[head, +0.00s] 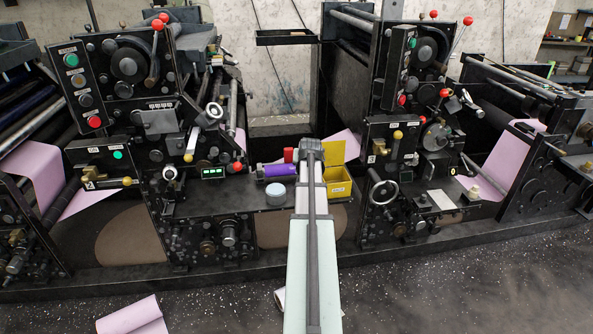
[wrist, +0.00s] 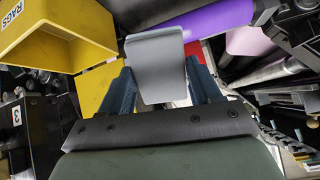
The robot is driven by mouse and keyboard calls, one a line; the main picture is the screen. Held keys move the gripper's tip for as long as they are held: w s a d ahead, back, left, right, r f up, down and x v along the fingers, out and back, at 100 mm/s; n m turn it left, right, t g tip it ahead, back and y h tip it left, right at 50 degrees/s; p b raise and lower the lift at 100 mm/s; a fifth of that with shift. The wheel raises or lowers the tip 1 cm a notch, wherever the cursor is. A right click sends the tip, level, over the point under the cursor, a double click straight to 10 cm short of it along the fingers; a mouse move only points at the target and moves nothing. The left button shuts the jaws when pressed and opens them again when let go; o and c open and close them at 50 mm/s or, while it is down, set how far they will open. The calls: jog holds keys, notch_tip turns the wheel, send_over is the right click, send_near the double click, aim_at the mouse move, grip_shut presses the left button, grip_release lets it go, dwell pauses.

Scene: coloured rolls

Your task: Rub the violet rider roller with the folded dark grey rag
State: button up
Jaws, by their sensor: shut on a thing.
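The violet rider roller (head: 280,170) lies on the dark shelf between the two press units, left of my arm. It also shows at the top of the wrist view (wrist: 222,18), running up to the right. My gripper (wrist: 160,80) is shut on the folded dark grey rag (wrist: 154,52), which sticks out ahead between the blue fingers. In the wrist view the rag's far edge overlaps the roller's near left end. I cannot tell whether they touch. In the head view my arm hides the fingers and the rag.
A yellow bin (head: 338,188) stands just right of my arm; its RAGS label shows in the wrist view (wrist: 42,32). A red thing (head: 288,155) is behind the roller, and a pale round tin (head: 276,194) is in front. Press units with levers and knobs flank the shelf.

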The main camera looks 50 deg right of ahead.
jog(key=shift+w+d, duration=0.35)
jog(key=shift+w, duration=0.15)
jog(key=shift+a+f, duration=0.1)
jog(key=shift+a, duration=0.15)
jog(key=shift+f+t, duration=0.1)
jog(key=shift+t, duration=0.2)
jog(key=shift+w+d, duration=0.1)
jog(key=shift+w, duration=0.05)
jog(key=shift+x, duration=2.8)
jog(key=shift+x, duration=0.95)
jog(key=shift+w+a+f, duration=0.1)
jog(key=shift+a+f, duration=0.05)
jog(key=shift+a, duration=0.15)
jog(key=shift+w+a, duration=1.2)
jog(key=shift+a, duration=0.1)
jog(key=shift+w, duration=0.15)
